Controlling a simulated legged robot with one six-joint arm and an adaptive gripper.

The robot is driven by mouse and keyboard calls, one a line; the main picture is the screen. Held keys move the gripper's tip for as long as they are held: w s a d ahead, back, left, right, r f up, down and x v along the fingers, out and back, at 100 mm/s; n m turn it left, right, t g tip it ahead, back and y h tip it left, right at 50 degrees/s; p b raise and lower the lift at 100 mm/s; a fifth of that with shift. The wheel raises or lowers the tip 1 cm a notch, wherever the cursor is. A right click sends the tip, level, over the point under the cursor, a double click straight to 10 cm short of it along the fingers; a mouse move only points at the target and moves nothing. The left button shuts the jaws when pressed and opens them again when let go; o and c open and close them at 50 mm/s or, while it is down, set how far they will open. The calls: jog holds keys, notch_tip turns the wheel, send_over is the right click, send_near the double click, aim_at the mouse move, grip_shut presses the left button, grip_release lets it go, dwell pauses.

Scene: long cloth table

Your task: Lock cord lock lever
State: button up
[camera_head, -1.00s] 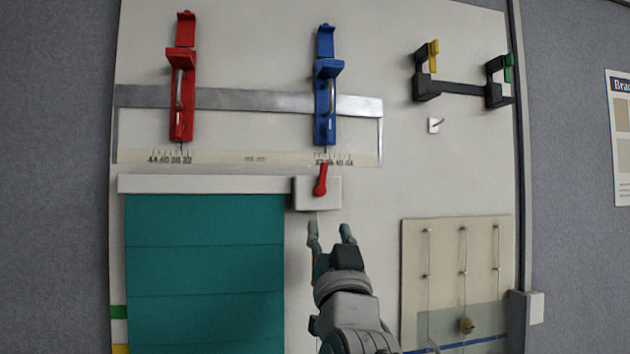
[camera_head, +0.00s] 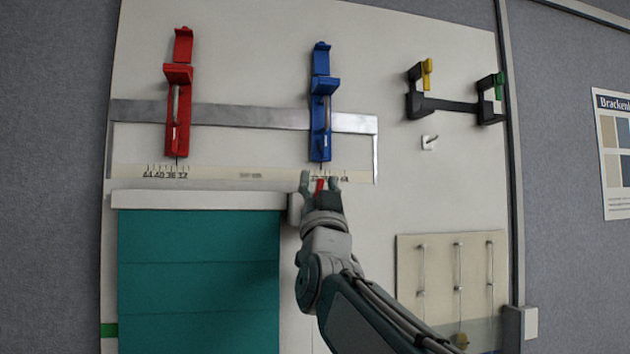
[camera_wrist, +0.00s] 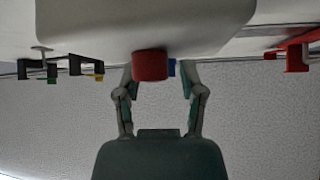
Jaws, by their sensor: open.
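The red cord lock lever (camera_head: 320,184) shows in the head view as a small red piece between my gripper's fingers. Its white housing (camera_head: 294,208) is mostly hidden behind my gripper. My gripper (camera_head: 321,177) is open, its fingertips pointing up the board, one on each side of the lever. In the wrist view the lever's rounded red end (camera_wrist: 151,66) sits between the two fingers (camera_wrist: 160,80), nearer the left one. Whether a finger touches it I cannot tell. The white housing (camera_wrist: 140,22) fills the top of that view.
A teal shade (camera_head: 198,270) hangs under a white headrail (camera_head: 200,199) left of my gripper. Above are a scale strip (camera_head: 220,173), a red clamp (camera_head: 177,105) and a blue clamp (camera_head: 321,105). A cream panel with rods (camera_head: 410,265) is at lower right.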

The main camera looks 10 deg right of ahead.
jog(key=shift+w+d+r, duration=0.25)
jog(key=shift+w+r, duration=0.05)
jog(key=shift+w, duration=0.05)
grip_shut()
jog(key=shift+n, duration=0.4)
jog(key=shift+a+n+t+y, duration=0.15)
jog(key=shift+a+n+y, duration=0.05)
jog(key=shift+n+y, duration=0.9)
jog(key=shift+a+n+t+y, duration=0.2)
jog(key=shift+n+y, duration=0.7)
jog(key=shift+y, duration=0.3)
grip_release()
jog(key=shift+a, duration=0.1)
